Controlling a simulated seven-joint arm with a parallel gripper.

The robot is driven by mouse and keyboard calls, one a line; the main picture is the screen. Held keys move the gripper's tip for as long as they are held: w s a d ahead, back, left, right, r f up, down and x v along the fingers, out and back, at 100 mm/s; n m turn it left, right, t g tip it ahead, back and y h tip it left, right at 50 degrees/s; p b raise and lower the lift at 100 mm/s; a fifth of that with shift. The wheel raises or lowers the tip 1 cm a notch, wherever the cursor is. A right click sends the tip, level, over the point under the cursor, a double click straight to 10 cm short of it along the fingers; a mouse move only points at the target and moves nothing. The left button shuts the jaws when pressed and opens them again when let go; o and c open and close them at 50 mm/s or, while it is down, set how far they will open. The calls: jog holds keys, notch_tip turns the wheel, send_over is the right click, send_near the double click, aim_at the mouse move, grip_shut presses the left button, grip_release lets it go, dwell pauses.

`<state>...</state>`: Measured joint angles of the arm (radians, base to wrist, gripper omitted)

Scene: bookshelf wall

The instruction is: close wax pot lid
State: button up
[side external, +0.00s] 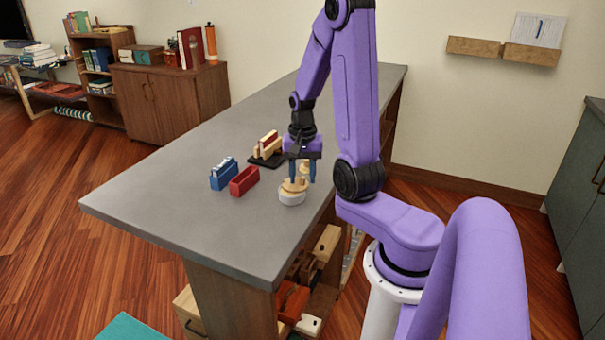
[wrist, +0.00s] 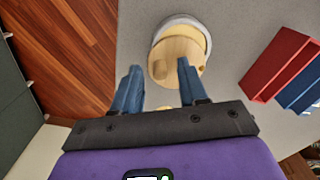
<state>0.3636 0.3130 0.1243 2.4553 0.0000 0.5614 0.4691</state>
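The wax pot (side external: 292,197) is a small white round pot near the right edge of the grey counter. A pale wooden disc, apparently its lid (side external: 296,185), sits over its top; in the wrist view the lid (wrist: 180,50) leaves a yellowish crescent showing beside the white rim of the pot (wrist: 182,20). Whether the lid is tilted is hard to tell. A pale piece (side external: 305,168) shows between my fingers in the side view. My gripper (wrist: 160,66) has its blue fingers apart, pointing at the lid; in the side view my gripper (side external: 302,178) is right above the pot. Contact is unclear.
A red block-like holder (side external: 244,181) and a blue one (side external: 223,174) stand left of the pot. A dark stand with pale and red pieces (side external: 267,150) is behind them. The grey counter (side external: 160,195) is clear at its front left. Its right edge is close to the pot.

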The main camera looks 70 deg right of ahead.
notch_tip(320, 180, up, 18)
jog(key=shift+f, duration=0.25)
dwell(0.6)
jog(key=m+y, duration=0.3)
jog(key=y, duration=0.1)
send_over(302, 177)
jog(key=s+d, duration=0.3)
jog(key=s, duration=0.1)
notch_tip(302, 177, down, 6)
jog(key=s+d+f+m+t+y, duration=0.3)
jog(key=s+f+m+t, duration=0.7)
jog(key=f+m+t, duration=0.45)
jog(key=shift+m+t, duration=0.25)
jog(key=shift+t, duration=0.7)
jog(key=x, duration=0.5)
jog(key=r+x, duration=0.1)
jog(key=x, duration=1.1)
jog(key=shift+r, duration=0.25)
